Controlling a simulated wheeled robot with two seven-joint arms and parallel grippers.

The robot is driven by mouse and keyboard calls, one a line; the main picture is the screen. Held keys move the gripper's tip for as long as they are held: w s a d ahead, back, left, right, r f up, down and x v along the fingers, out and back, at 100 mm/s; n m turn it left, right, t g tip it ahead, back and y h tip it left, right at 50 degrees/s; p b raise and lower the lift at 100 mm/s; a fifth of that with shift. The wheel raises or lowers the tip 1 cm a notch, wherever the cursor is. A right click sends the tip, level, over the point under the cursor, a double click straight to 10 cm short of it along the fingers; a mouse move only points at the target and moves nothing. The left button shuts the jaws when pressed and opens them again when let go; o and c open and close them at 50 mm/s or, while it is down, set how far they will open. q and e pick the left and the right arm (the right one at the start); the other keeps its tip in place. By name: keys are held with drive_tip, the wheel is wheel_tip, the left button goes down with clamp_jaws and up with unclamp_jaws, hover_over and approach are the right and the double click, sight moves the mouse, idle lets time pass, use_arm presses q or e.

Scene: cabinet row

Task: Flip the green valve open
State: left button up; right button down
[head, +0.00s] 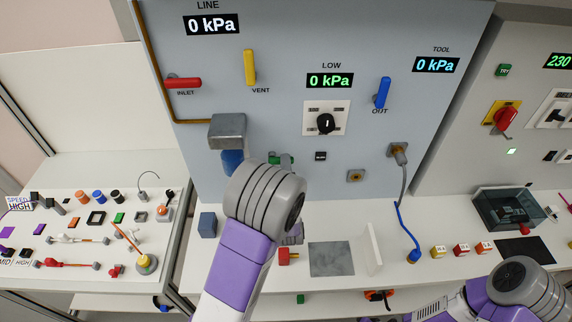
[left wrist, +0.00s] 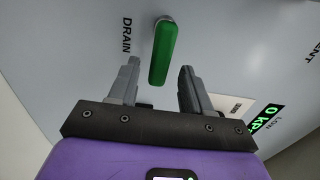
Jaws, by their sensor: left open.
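The green valve (left wrist: 164,52) is a long green lever on the grey panel beside the word DRAIN in the left wrist view. In the head view only a bit of the green valve (head: 287,160) shows behind my left arm. My left gripper (left wrist: 159,72) is open, its two fingers on either side of the lever's free end, with a gap on both sides. The lever is not gripped. In the head view my own wrist hides most of that gripper. My right arm shows at the lower right, but its gripper is out of the picture.
A grey box (head: 228,131) juts from the panel just left of my wrist. The red inlet (head: 184,83), yellow vent (head: 250,67) and blue out (head: 382,92) levers are higher up. A black knob (head: 325,123) sits to the right. A blue cable (head: 404,228) hangs further right.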

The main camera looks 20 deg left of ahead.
use_arm(q)
drive_tip(key=shift+x, duration=0.85)
clamp_jaws()
